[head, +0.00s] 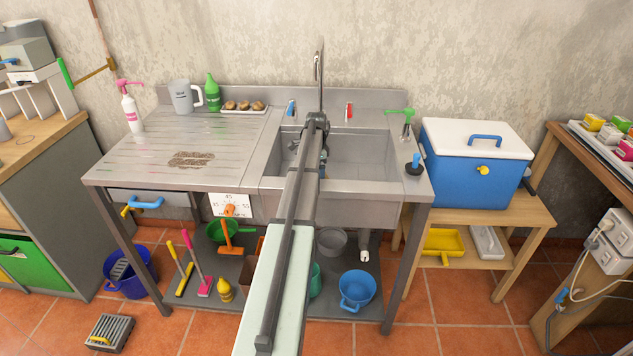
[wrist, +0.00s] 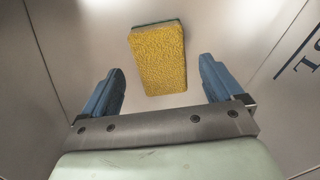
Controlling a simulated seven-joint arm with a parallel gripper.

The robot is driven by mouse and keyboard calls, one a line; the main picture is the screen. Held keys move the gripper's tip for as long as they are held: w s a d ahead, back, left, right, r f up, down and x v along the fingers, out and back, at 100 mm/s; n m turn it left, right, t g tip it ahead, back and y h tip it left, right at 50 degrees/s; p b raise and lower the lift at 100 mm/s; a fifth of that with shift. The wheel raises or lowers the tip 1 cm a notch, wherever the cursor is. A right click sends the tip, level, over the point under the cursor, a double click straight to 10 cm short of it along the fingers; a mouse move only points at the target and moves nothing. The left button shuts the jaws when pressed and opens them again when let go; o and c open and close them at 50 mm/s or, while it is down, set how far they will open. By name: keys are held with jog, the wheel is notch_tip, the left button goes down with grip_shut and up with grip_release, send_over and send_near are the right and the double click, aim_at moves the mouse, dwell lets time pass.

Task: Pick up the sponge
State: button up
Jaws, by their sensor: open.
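In the wrist view a yellow sponge (wrist: 158,60) with a dark green backing lies on the pale metal floor of the sink. My gripper (wrist: 160,88) is open, with its two blue fingers spread apart. The sponge shows between and beyond the fingertips, and nothing is held. In the head view my arm reaches over the front of the sink (head: 345,155), and my gripper (head: 322,165) is mostly hidden behind it. The sponge cannot be seen in the head view.
The faucet (head: 318,75) rises behind the sink. The drainboard (head: 150,160) at left holds a grey jug (head: 184,97), a green bottle (head: 212,93) and a brown scrubber-like patch (head: 191,159).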

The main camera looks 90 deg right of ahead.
notch_tip(320, 180, down, 3)
jog(key=shift+d+f, duration=0.1)
jog(key=shift+f, duration=0.05)
jog(key=c, duration=1.3)
